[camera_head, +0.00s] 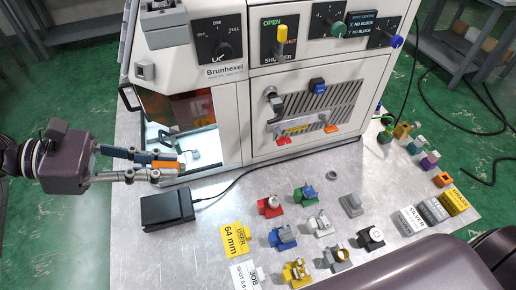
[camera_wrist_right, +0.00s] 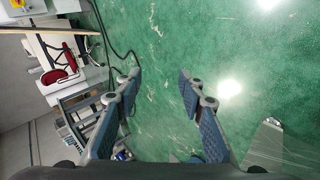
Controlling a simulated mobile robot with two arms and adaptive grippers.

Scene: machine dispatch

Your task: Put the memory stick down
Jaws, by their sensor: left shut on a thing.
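The memory stick (camera_head: 165,165) appears to be the small orange piece between the fingertips of my left gripper (camera_head: 156,165). The gripper is shut on it in front of the machine's lower left opening, behind the black box on the table. The fingers hide part of the stick, and I cannot tell whether it touches anything else. My right gripper (camera_wrist_right: 166,88) is open and empty in the right wrist view, with its fingers wide apart over the green floor.
A black box (camera_head: 167,207) with a cable lies on the metal table (camera_head: 200,270). The white machine (camera_head: 235,100) stands behind. Yellow (camera_head: 235,240) and white (camera_head: 245,275) label cards and several small coloured parts stand to the right. The table's front left is clear.

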